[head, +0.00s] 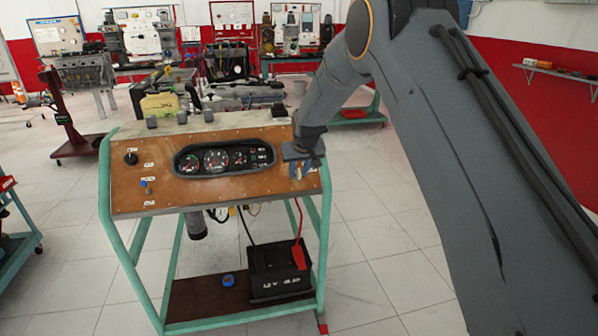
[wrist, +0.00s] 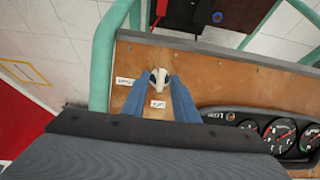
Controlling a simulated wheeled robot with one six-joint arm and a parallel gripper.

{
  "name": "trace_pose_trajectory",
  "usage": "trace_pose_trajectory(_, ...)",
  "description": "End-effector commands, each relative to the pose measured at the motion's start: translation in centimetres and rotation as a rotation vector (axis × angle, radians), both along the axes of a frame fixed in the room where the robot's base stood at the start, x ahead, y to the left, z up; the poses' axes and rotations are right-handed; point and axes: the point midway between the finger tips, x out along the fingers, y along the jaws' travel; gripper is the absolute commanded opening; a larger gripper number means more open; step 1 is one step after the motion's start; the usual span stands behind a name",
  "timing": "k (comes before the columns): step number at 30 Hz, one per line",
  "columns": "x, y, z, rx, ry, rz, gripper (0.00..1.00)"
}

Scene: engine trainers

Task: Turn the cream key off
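The cream key (wrist: 159,76) sits on the brown wooden panel (wrist: 215,68), near two small white labels. My gripper (wrist: 160,80) has blue fingers, one on each side of the key, and the key fills the gap between their tips. In the head view my gripper (head: 302,168) is at the right end of the panel (head: 150,190), right of the gauge cluster (head: 225,158). The key is hidden or too small to make out there.
The panel stands on a green frame (head: 325,210), whose tube also runs beside the panel in the wrist view (wrist: 102,55). A black battery (head: 278,272) with a red clamp sits on the lower shelf. An engine (head: 165,95) is behind the panel.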

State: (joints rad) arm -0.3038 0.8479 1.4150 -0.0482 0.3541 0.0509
Motion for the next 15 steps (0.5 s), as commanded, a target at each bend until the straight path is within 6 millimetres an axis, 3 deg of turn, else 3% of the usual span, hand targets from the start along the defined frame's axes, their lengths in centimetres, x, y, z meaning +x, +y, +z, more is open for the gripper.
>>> trace_pose_trajectory(7, -0.5, -0.1, 1.0, 0.001, -0.002, 0.0, 0.27)
trace_pose_trajectory(15, -2.3, -0.7, 4.3, 0.001, -0.002, 0.0, 0.27)
